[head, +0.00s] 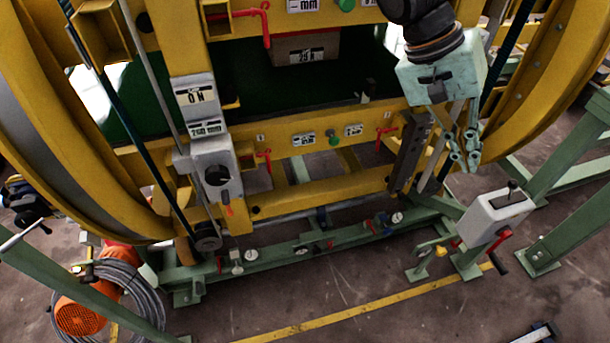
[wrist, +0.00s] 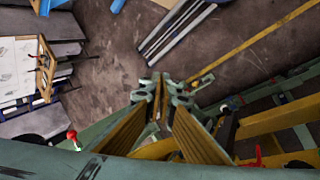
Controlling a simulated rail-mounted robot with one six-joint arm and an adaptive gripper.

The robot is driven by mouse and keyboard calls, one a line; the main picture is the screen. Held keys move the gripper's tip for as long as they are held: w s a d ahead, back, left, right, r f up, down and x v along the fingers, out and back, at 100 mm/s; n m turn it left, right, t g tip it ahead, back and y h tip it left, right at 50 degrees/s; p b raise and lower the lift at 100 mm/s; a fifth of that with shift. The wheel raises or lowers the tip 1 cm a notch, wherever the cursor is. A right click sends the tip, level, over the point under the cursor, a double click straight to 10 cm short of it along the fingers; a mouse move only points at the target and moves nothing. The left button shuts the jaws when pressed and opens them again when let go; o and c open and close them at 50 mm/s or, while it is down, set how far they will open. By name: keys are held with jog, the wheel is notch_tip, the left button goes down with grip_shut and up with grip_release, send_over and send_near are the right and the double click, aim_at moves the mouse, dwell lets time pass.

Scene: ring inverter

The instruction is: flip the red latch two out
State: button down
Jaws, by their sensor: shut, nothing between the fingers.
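Small red latches sit on the yellow ring frame in the head view. One red latch (head: 264,157) is beside the grey control box, and another red latch (head: 382,135) is at the right end of the lower beam. A larger red handle (head: 264,22) is at the top. I cannot read which one is numbered two. A red latch-like part (wrist: 257,157) shows at the lower right of the wrist view. My gripper (head: 467,157) hangs right of the right latch, apart from it, pointing down, shut and empty. Its fingertips (wrist: 162,84) show in the wrist view.
A grey box (head: 492,216) with a black knob and red crank (head: 500,242) stands below my gripper on green supports. A dark vertical bracket (head: 408,152) stands between the right latch and my gripper. A green rail (head: 290,254) with small gauges runs along the floor.

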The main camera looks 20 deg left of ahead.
jog(key=s+a+f+n+t+h+b, duration=0.15)
jog(key=a+f+n+t, duration=0.3)
jog(key=a, duration=0.45)
jog(key=s+a+f+n+t, duration=0.2)
jog(key=a+f+n+t, duration=0.15)
jog(key=a+f, duration=0.4)
jog(key=s+a+f+n+t+h+b, duration=0.1)
jog(key=a+f+n+t, duration=0.25)
jog(key=a, duration=0.75)
jog(key=s+a+f+n+t+y, duration=0.2)
jog(key=s+a+f+n+y, duration=0.2)
jog(key=s+a, duration=0.4)
jog(key=s+a+f+n+t+y+b, duration=0.1)
jog(key=s+a+f+n+t+y, duration=0.2)
jog(key=s+a+f+n+y, duration=0.2)
jog(key=s+a+f+y, duration=0.2)
jog(key=s+a+f, duration=0.2)
jog(key=a, duration=0.2)
jog(key=shift+a+f+t, duration=0.2)
jog(key=shift+a+t, duration=0.15)
jog(key=shift+a, duration=0.05)
jog(key=w+a+b, duration=0.2)
jog(key=w, duration=1.7)
jog(key=shift+w+a+f, duration=0.2)
jog(key=shift+w, duration=0.1)
jog(key=shift+b, duration=0.3)
